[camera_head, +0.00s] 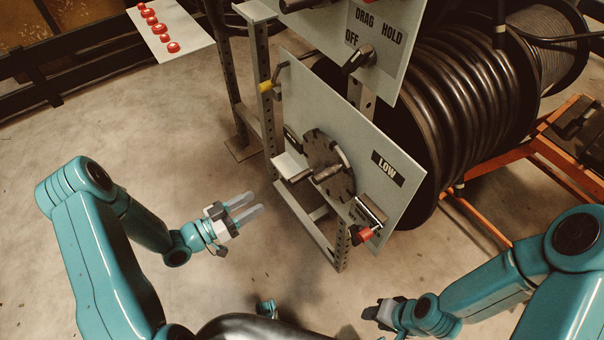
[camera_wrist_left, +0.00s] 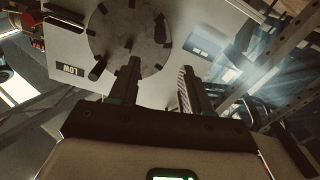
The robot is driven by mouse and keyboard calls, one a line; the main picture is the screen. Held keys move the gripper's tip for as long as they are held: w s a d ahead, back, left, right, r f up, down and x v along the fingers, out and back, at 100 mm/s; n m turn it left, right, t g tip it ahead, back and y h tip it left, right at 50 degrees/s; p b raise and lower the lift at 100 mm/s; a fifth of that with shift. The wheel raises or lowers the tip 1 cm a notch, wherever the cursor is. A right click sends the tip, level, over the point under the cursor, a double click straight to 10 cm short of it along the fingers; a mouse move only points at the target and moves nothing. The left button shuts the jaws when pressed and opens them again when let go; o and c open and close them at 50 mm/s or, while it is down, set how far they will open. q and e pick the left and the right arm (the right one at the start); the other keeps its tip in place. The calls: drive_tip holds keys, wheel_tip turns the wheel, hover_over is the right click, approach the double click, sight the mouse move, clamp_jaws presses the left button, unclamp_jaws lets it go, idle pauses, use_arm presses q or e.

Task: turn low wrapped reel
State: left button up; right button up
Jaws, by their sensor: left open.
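A grey panel labelled LOW (camera_head: 388,168) carries a dark round disc (camera_head: 318,150) with a bar-like handle (camera_head: 327,173) across its middle. The large black wrapped reel (camera_head: 460,100) stands behind the panel. My left gripper (camera_head: 253,205) is open and empty, left of the disc and apart from it. In the left wrist view, the open fingers (camera_wrist_left: 158,68) point toward the disc (camera_wrist_left: 118,45), which has several dark pegs; the LOW label (camera_wrist_left: 70,69) appears upside down there. My right gripper (camera_head: 376,309) is low in the head view; its finger gap is unclear.
A red-knobbed latch (camera_head: 364,234) sits at the panel's lower corner. Perforated grey posts (camera_head: 268,125) support the frame. An upper panel (camera_head: 385,40) reads DRAG, HOLD and OFF. An orange frame (camera_head: 540,150) is at right.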

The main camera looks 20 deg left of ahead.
sight(291, 183)
use_arm(q)
drive_tip(key=b+x, duration=0.1)
drive_tip(key=x, duration=1.4)
drive_tip(key=shift+w+d, duration=0.25)
clamp_jaws()
drive_tip(key=shift+d+f+b, duration=0.1)
drive_tip(key=shift+f+b, duration=0.15)
drive_tip(key=shift+b, duration=0.4)
drive_tip(key=shift+s+r, duration=0.1)
unclamp_jaws()
